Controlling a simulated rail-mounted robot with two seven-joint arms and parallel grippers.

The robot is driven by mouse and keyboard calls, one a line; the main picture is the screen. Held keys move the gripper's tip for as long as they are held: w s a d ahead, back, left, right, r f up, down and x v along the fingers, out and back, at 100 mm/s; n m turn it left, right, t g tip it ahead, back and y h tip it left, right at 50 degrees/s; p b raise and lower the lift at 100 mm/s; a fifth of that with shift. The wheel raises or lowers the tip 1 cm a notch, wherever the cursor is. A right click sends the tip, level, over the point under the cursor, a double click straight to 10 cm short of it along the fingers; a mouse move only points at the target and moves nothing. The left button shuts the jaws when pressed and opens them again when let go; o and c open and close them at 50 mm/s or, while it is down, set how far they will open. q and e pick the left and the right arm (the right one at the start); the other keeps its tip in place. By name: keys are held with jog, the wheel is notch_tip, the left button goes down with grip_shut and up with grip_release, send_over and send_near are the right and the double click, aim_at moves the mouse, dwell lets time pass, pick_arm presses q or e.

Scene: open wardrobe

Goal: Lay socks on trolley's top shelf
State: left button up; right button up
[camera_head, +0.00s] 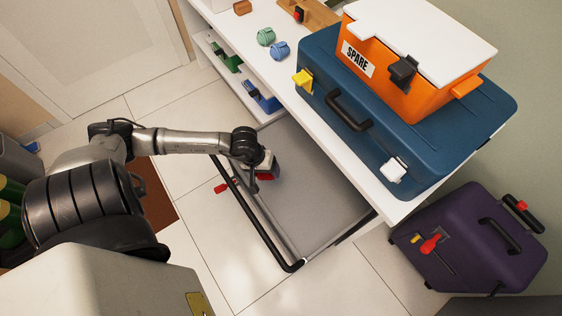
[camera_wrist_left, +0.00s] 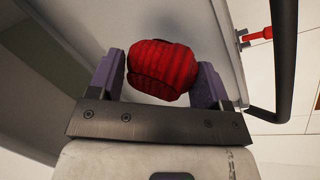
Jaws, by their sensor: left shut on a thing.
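My left gripper (camera_head: 264,172) is shut on a red ribbed sock bundle (camera_wrist_left: 162,68). The bundle sits between the two purple fingers in the left wrist view, and only a little red shows in the head view. The gripper is above the near-left part of a grey flat surface (camera_head: 318,190) with a black handle bar (camera_head: 258,233), which looks like the trolley. I cannot tell how high above it the bundle is. A green sock bundle (camera_head: 266,37) and a blue one (camera_head: 281,50) lie on the white shelf. My right gripper is not in view.
A blue case (camera_head: 430,140) stands on the white shelf (camera_head: 257,70), with an orange "SPARE" box (camera_head: 385,75) on top. Its overhang covers the grey surface's far side. A purple suitcase (camera_head: 470,235) stands right. A red lever (camera_head: 222,187) sticks out left of the handle.

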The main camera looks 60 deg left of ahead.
pick_arm(q)
jog(key=w+a+f+b, duration=0.1)
jog(key=a+f, duration=0.1)
jog(key=w+a+f+b, duration=0.1)
jog(key=w+a, duration=0.1)
jog(key=a, duration=0.1)
jog(key=w+a+f+b, duration=0.2)
jog(key=shift+w+a+f, duration=0.2)
jog(key=shift+f, duration=0.15)
notch_tip(320, 180, down, 4)
jog(key=b, duration=0.2)
jog(key=shift+b, duration=0.3)
jog(key=shift+a, duration=0.1)
jog(key=o, duration=0.9)
jog(key=shift+f, duration=0.1)
